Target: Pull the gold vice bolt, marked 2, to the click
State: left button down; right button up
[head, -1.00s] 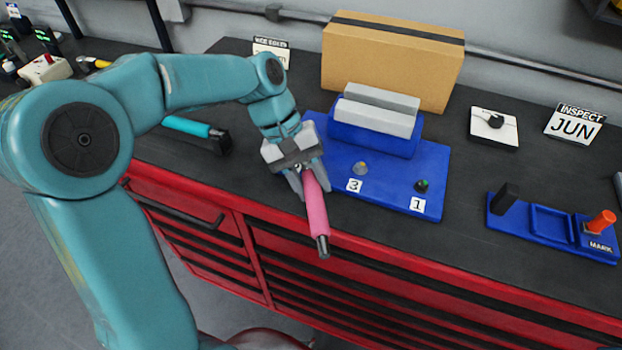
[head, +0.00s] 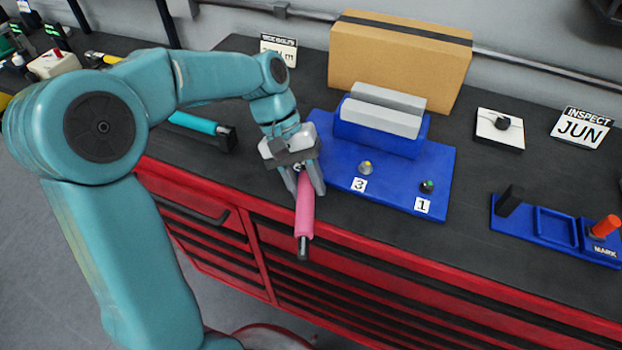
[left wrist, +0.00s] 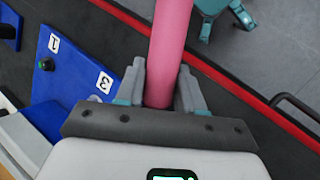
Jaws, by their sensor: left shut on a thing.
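The blue vice (head: 380,135) with pale grey jaws stands on a blue base plate (head: 400,195). A silver bolt head with a yellow mark (head: 365,167) is by label 3, and a dark one with a green mark (head: 427,186) is by label 1. I see neither a label 2 nor a gold bolt; the plate's left part is behind my gripper. My left gripper (head: 305,185) is shut on a pink-handled tool (head: 304,215), which also shows between the fingers in the left wrist view (left wrist: 168,55). My right gripper is out of view.
A cardboard box (head: 400,60) stands behind the vice. A teal-handled tool (head: 195,123) lies left of my gripper. A blue tray (head: 555,228) with a black block and orange peg is at right. The tool's dark end overhangs the red cabinet front (head: 350,265).

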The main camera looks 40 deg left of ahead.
pick_arm(q)
jog(key=shift+s+a, duration=0.1)
jog(key=shift+a, duration=0.15)
dwell(0.3)
jog(key=shift+s+a+m+g+p, duration=0.25)
jog(key=shift+a+m+g+p, duration=0.1)
jog(key=shift+a+m, duration=0.2)
jog(key=shift+s+a+m+g+p, duration=0.25)
jog(key=shift+a+m+p, duration=0.15)
jog(key=shift+m, duration=0.25)
jog(key=shift+s+a+m+g+y+p, duration=0.15)
jog(key=shift+a+m+g+y+p, duration=0.15)
jog(key=shift+a+m, duration=0.25)
jog(key=shift+s+a+m+g+y+p, duration=0.1)
jog(key=shift+s+a+m+g+p, duration=0.1)
jog(key=shift+a+m+p, duration=0.25)
jog(key=shift+a, duration=0.15)
jog(key=shift+r, duration=0.1)
jog(key=shift+r, duration=0.1)
